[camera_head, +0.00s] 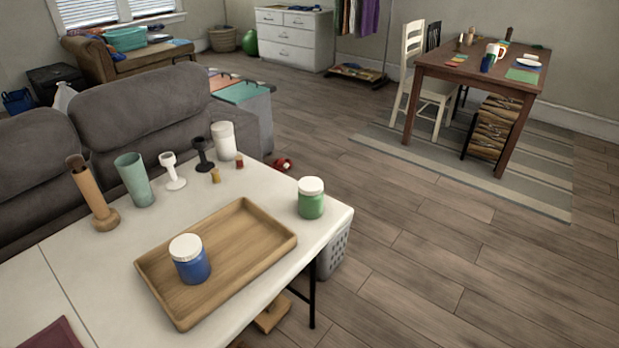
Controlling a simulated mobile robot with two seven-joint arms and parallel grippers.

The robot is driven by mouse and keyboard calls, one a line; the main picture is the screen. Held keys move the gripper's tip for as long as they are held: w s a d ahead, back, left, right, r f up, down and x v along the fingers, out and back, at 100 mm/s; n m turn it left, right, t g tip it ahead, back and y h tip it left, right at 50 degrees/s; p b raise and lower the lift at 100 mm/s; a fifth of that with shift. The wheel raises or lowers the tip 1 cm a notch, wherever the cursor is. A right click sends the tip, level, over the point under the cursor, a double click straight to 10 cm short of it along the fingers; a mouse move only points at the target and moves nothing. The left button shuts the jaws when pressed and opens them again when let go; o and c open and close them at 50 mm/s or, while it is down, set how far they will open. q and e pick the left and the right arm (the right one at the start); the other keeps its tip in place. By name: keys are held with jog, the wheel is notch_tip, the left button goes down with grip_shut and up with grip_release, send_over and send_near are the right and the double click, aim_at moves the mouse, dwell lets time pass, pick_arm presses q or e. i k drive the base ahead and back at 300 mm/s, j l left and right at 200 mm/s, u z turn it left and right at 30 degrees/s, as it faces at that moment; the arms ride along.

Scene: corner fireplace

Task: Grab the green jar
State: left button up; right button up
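The green jar (311,203) has a white lid and stands upright on the white table (323,226), near its right corner. It is to the right of a wooden tray (240,283) and apart from it. Nothing covers the jar. Neither of my grippers shows in the head view.
A blue jar (191,266) with a white lid stands in the tray. Behind are a green cup (135,181), a wooden holder (95,200), white and black candle holders and a white canister (224,141). A grey sofa (140,105) backs the table.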

aim_at(310, 208)
jog(key=i+l+u, duration=0.1)
jog(key=l, duration=0.4)
jog(key=i+l+u, duration=0.1)
jog(key=i+l, duration=0.15)
jog(key=l, duration=0.2)
jog(key=i+l+u, duration=0.1)
jog(key=l, duration=0.4)
jog(key=i+l+u, duration=0.1)
jog(key=l, duration=0.45)
jog(key=i+l+u, duration=0.1)
jog(key=l, duration=0.4)
jog(key=i+l+u, duration=0.1)
jog(key=l, duration=0.45)
jog(key=i, duration=0.1)
